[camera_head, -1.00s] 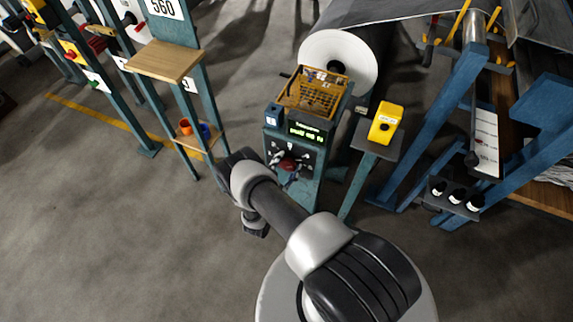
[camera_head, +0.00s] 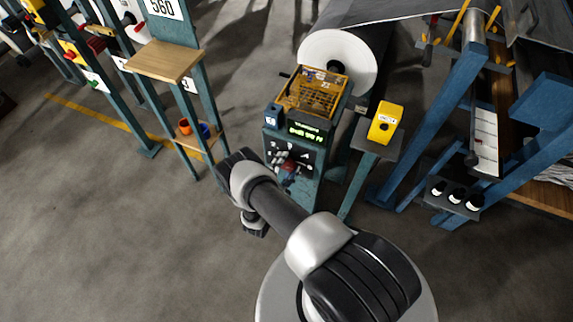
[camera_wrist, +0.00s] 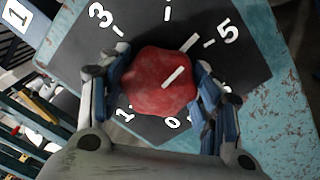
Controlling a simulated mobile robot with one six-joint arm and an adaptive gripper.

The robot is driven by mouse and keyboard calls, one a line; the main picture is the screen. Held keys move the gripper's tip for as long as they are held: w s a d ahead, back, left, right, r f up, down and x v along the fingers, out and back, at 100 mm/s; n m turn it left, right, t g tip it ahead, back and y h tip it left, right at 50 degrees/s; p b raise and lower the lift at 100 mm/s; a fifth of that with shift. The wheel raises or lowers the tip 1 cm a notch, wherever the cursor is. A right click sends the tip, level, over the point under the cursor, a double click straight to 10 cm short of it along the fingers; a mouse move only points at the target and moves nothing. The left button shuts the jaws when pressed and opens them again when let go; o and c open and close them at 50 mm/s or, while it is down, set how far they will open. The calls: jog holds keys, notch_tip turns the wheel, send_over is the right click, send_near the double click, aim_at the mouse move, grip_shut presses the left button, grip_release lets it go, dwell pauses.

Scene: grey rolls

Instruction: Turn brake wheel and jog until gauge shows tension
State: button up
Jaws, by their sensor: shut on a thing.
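The red brake wheel (camera_wrist: 158,82) is a lobed knob on a dark dial plate with white numbers, in the wrist view. Its white pointer line aims up and right, close to the tick by the 5. My gripper (camera_wrist: 158,92) is shut on the wheel, one finger on each side. In the head view the wheel (camera_head: 288,166) sits on the front of the teal console (camera_head: 305,182). A green-lit display (camera_head: 306,131) stands above it; its text is too small to read. A jog control and a tension gauge cannot be made out for certain.
A wire basket (camera_head: 316,95) tops the console, with a white-ended roll (camera_head: 337,60) behind. A yellow device (camera_head: 385,123) stands on a post to the right. Blue frame beams (camera_head: 440,120) lie further right. A wooden shelf (camera_head: 165,60) stands left. The floor (camera_head: 110,220) at front left is clear.

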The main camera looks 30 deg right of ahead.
jog(key=o, duration=1.1)
jog(key=v, duration=1.2)
jog(key=shift+r, duration=0.1)
